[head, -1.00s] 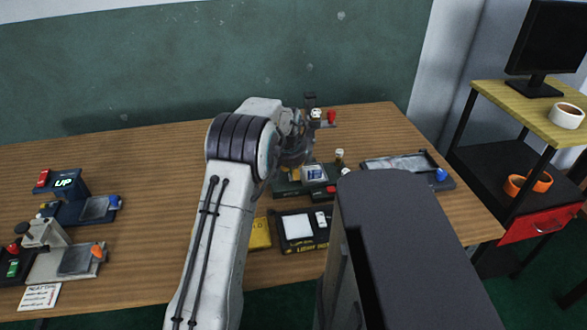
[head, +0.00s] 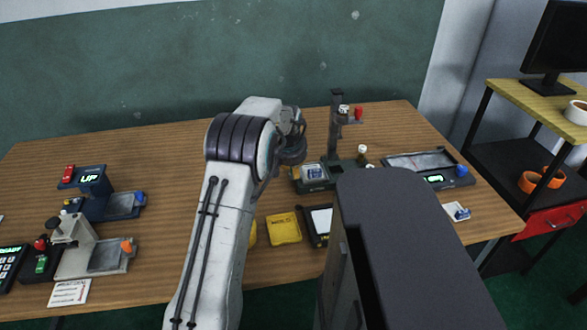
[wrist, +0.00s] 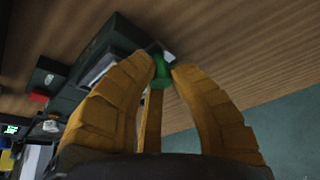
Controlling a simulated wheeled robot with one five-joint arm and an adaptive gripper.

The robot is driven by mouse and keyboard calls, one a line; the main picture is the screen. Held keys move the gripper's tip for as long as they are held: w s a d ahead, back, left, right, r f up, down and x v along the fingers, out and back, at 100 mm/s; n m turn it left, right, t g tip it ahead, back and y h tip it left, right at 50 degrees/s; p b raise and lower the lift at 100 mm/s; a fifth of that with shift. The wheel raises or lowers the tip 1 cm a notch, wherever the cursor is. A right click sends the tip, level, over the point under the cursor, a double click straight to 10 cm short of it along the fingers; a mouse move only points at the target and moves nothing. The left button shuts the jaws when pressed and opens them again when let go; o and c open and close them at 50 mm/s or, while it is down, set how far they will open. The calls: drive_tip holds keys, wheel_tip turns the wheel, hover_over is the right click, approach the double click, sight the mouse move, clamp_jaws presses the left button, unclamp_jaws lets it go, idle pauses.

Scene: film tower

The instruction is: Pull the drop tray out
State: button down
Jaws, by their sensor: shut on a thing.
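In the wrist view my gripper (wrist: 162,70) has its yellow fingers closed around a green knob (wrist: 159,74). The knob sits at the edge of a dark device with a light panel (wrist: 100,66), apparently the drop tray's handle; how far the tray is out I cannot tell. In the head view the dark green film tower (head: 334,125) stands upright right of my arm, with a red knob near its top and a small screen on its base. My arm hides the gripper, the green knob and the tray there.
A flat device with a blue knob (head: 430,165) lies right of the tower. A yellow box (head: 284,229) and a dark light box (head: 318,222) lie in front. Two tray devices (head: 105,205) stand at the left. Bare wood lies behind and left of my arm.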

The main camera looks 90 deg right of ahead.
drive_tip(key=shift+w+d, duration=0.15)
drive_tip(key=shift+w, duration=0.05)
drive_tip(key=c, duration=1.3)
unclamp_jaws()
drive_tip(key=shift+w, duration=0.15)
drive_tip(key=shift+o, duration=0.9)
drive_tip(key=shift+r, duration=0.1)
drive_tip(key=v, duration=1.1)
drive_tip(key=shift+r, duration=0.35)
